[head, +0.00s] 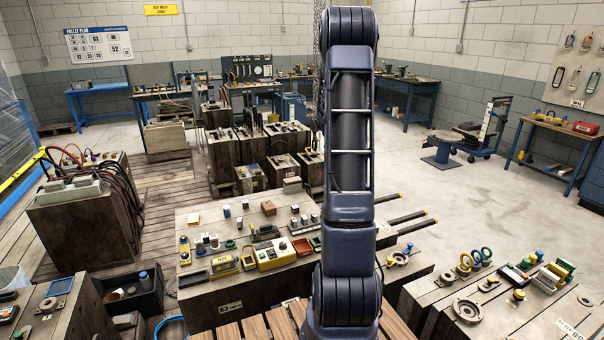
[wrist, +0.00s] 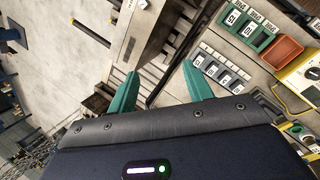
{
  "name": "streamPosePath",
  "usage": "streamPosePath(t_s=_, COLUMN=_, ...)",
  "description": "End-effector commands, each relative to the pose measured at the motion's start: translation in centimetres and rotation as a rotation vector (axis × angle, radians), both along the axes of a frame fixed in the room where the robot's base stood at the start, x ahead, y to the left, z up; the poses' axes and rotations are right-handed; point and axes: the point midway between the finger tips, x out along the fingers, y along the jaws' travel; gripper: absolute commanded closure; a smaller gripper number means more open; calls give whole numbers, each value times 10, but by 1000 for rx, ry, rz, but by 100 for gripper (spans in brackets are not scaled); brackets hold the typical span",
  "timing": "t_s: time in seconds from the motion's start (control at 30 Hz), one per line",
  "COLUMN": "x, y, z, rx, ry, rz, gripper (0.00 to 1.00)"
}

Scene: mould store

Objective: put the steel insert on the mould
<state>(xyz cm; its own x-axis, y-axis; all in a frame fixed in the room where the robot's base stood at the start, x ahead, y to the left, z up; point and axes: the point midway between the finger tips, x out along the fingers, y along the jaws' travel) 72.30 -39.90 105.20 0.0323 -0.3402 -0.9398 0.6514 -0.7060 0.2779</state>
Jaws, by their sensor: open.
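In the wrist view my gripper (wrist: 160,69) has two teal fingers spread apart with nothing between them. The head view does not show the gripper; my arm covers the middle of that view. Several small metallic blocks, one of them a grey block (head: 294,210), stand on the large central block (head: 215,287). I cannot tell which of them is the steel insert. Large dark mould-like blocks (head: 238,150) stand on the floor behind, and I cannot tell which is the task's mould.
A yellow control box (head: 272,252) and a small red tray (head: 302,246) stand on the central block; an orange tray (wrist: 283,50) shows in the wrist view. A block at right (head: 470,310) carries rings and coloured parts. Floor at right (head: 460,205) is clear.

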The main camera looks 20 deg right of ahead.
Motion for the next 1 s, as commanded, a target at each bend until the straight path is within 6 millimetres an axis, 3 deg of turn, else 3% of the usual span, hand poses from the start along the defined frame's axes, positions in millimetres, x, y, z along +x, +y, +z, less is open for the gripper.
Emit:
streamPosePath(t_s=0.03, x=-6, y=15, z=17, rx=4, ry=-24, rz=-19, gripper=49)
streamPosePath(t_s=0.2, x=-30, y=59, z=60, rx=27, ry=-94, rz=-94, gripper=49)
streamPosePath(t_s=0.5, x=-86, y=132, z=120, rx=90, ry=-209, rz=-221, gripper=49)
streamPosePath(t_s=0.7, x=-129, y=177, z=149, rx=144, ry=-280, rz=-303, gripper=49)
streamPosePath(t_s=1.0, x=-202, y=237, z=175, rx=245, ry=-370, rz=-419, gripper=49)
